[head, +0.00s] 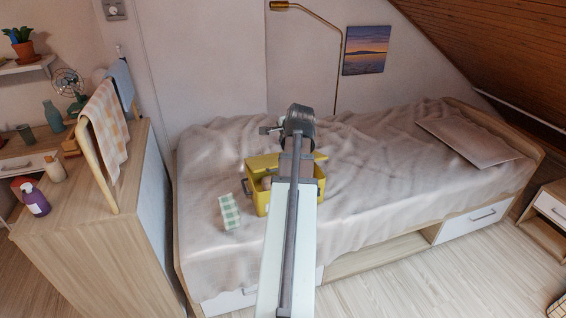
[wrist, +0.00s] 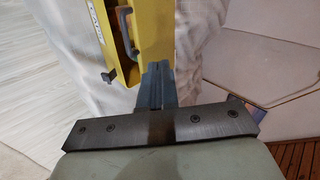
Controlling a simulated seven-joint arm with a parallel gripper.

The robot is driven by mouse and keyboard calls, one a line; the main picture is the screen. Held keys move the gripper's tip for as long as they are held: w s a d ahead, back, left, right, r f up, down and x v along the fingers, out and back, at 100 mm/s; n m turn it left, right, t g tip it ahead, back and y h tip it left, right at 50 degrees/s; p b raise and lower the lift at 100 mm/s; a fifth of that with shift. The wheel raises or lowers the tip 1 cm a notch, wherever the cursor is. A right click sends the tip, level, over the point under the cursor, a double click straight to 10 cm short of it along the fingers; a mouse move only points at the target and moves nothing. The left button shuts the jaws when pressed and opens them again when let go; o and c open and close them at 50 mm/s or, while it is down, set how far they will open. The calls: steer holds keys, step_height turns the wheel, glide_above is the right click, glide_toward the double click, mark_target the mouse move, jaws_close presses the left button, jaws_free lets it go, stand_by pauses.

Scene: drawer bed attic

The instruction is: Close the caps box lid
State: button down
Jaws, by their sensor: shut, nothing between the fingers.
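The yellow caps box (head: 262,204) stands on the bed, partly hidden behind my arm in the head view. Its yellow lid (head: 262,162) is raised at the back, and some contents show in the opening. In the wrist view, the box wall (wrist: 121,60) shows a dark handle and a label at the top left. A broad yellow panel (wrist: 154,30), seemingly the lid, lies beside it. My gripper (wrist: 157,72) is shut and empty, its fingertips at the near end of this panel. I cannot tell whether they touch it.
A green checked cloth (head: 229,211) lies left of the box on the rumpled bed cover (head: 375,180). A flat panel (head: 468,140) lies at the bed's right end. A wooden cabinet (head: 100,235) with a towel rail stands at left.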

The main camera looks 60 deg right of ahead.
steer(key=w+d+f+n, duration=0.1)
steer(key=f+n, duration=0.2)
steer(key=n, duration=0.2)
steer(key=w+d+f+n, duration=0.1)
steer(key=d+f+n, duration=0.1)
steer(key=n, duration=0.4)
steer(key=w+d+f+n+g+y, duration=0.1)
steer(key=f+n, duration=0.3)
steer(key=n, duration=0.1)
steer(key=shift+w+d+f+n, duration=0.1)
steer(key=shift+w+d+n, duration=0.1)
steer(key=shift+d+n, duration=0.15)
steer(key=shift+s+a+f, duration=0.15)
steer(key=shift+a+f, duration=0.05)
steer(key=shift+f, duration=0.8)
steer(key=shift+s+a+f, duration=0.15)
steer(key=shift+f, duration=0.8)
steer(key=shift+f, duration=0.1)
